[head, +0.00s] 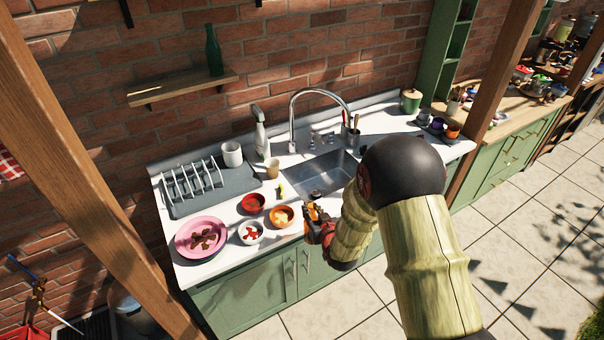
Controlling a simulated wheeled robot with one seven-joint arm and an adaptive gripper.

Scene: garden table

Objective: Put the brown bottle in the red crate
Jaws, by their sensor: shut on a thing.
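My gripper (314,213) is over the front edge of the white counter (215,262), just right of the orange bowl (282,215). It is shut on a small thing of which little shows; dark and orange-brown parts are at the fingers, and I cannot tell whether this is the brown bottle. I make out no other brown bottle and no clear red crate. A red object (34,332) is cut off at the lower left corner; I cannot tell what it is.
A pink plate (181,247), a red bowl (253,208) and a white bowl (241,240) stand left of my gripper. The sink (310,181), tap (291,120) and grey dish rack (180,209) lie behind. A green bottle (213,52) stands on the shelf. Tiled floor is clear at right.

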